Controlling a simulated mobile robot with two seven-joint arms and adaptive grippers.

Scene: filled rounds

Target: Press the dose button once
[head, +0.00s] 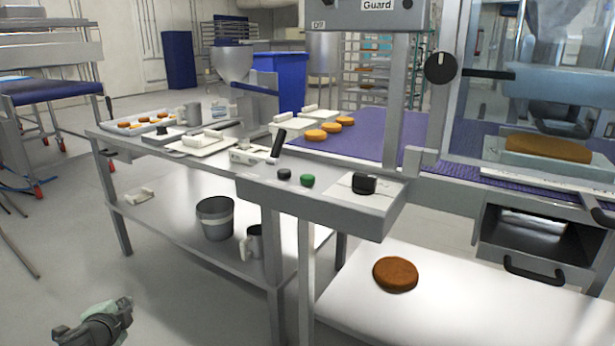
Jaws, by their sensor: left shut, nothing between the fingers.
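A grey control panel (330,207) stands on a post at the middle of the head view. On its sloped top are a small black button (284,174), a green button (307,180) and a black knob (364,183) on a white plate. No label I can read shows which one is the dose button. My left gripper (119,313) is shut and empty at the lower left, low over the floor, well away from the panel and touching nothing. My right gripper is not in view.
A steel table (112,133) with trays and a lower shelf stands behind and left of the panel. A purple conveyor belt (345,143) runs behind it. A brown round (395,274) lies on a white surface at the lower right. The floor around my left gripper is clear.

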